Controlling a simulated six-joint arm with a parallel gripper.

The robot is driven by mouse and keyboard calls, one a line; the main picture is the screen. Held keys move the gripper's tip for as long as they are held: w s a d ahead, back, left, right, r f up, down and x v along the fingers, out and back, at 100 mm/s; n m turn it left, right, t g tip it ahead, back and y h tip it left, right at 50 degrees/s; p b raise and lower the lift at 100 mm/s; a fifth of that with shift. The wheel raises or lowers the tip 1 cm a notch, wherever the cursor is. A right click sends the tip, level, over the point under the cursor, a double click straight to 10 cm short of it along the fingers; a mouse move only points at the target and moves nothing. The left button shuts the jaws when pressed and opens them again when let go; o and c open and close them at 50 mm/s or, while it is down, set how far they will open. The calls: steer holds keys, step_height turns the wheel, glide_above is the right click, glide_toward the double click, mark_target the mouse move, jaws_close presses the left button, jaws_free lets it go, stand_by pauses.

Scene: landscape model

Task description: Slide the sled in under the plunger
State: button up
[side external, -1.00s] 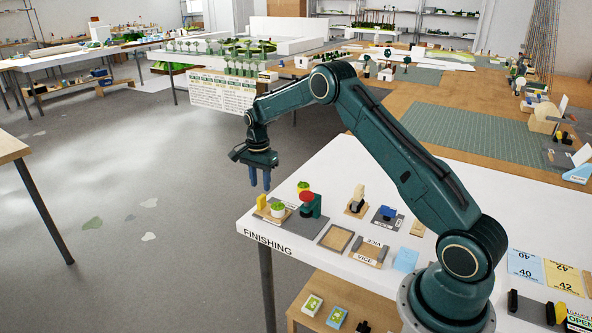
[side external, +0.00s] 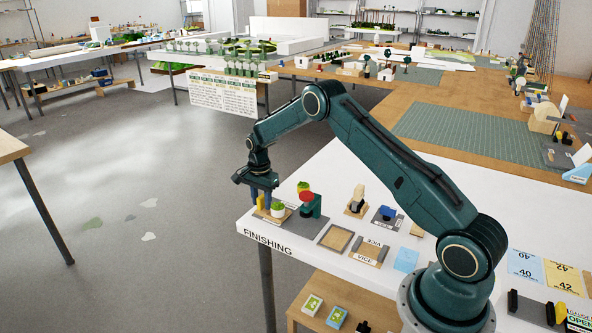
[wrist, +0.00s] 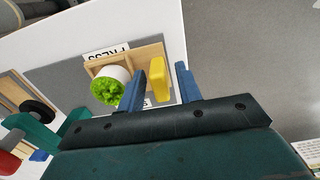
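The sled (wrist: 150,53) is a light wooden board with a yellow upright handle (wrist: 158,80) and a white pot of green foliage (wrist: 108,86). In the side view the sled (side external: 268,218) is at the near left table corner, left of the press. The press is a dark green stand (side external: 316,206) with a red-topped plunger (side external: 306,196). The pot (side external: 278,210) stands left of the plunger, not under it. My gripper (side external: 261,207) is low over the sled. In the wrist view its two blue fingers are open on either side of the yellow handle, with gaps visible.
The sled and press are on a grey base marked PRESS (wrist: 106,54). Small items on pads stand behind. The table edge is close to the sled.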

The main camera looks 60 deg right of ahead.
mark_target(285, 215)
steer(key=shift+c, duration=0.2)
jaws_close()
steer(key=shift+s, duration=4.35)
